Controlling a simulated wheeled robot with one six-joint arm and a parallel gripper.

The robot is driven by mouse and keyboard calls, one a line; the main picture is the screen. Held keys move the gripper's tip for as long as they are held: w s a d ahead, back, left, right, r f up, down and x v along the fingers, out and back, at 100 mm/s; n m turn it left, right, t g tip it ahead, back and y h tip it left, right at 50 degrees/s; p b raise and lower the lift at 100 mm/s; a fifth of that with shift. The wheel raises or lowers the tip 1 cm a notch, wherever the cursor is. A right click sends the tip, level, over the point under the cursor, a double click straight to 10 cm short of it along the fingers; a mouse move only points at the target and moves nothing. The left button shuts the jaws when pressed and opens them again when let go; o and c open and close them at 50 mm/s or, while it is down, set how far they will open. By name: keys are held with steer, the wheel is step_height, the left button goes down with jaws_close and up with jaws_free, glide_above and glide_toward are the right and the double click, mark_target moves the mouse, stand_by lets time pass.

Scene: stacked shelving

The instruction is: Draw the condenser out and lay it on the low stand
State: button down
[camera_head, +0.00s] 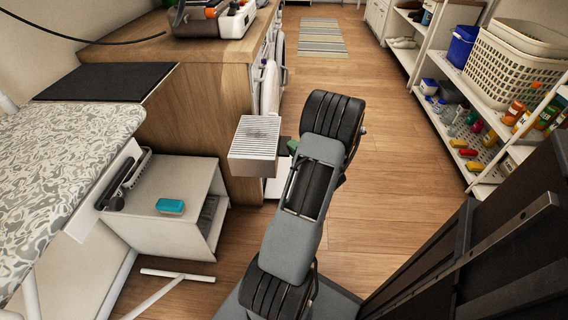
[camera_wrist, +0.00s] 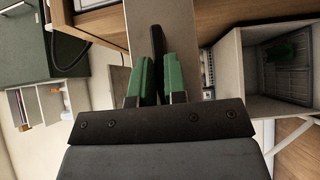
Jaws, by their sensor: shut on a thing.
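The condenser (camera_head: 254,142) is a pale metal block with a finned top face. It hangs in the air in front of the wooden counter's end, to the left of my arm. My gripper (camera_wrist: 157,80) has green finger pads shut on a dark handle of the condenser; in the head view it is mostly hidden behind my wrist. The condenser's pale side (camera_wrist: 181,28) shows beyond the fingers in the wrist view. The low stand (camera_head: 150,222) is a grey-white box with an open front, below and left of the condenser. A teal sponge (camera_head: 170,206) lies on its top.
The ironing board (camera_head: 50,150) with a patterned cover is at the left, its white legs (camera_head: 165,285) near the stand. The wooden counter (camera_head: 200,110) stands behind the condenser. Shelves with baskets (camera_head: 515,65) and bottles are at the right. The floor (camera_head: 385,210) between is clear.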

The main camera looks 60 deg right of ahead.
step_height(320, 180, down, 10)
steer(key=b, duration=0.9)
steer(key=shift+s, duration=0.15)
steer(key=shift+s+b, duration=0.15)
steer(key=shift+b, duration=0.5)
steer(key=w+a+f+b, duration=0.2)
steer(key=w+a, duration=0.5)
steer(key=w, duration=0.6)
steer(key=w+a+f+b, duration=0.2)
steer(key=w+a+f, duration=0.2)
steer(key=w, duration=0.9)
steer(key=shift+w+a, duration=0.25)
steer(key=shift+a, duration=1.4)
steer(key=shift+f, duration=0.2)
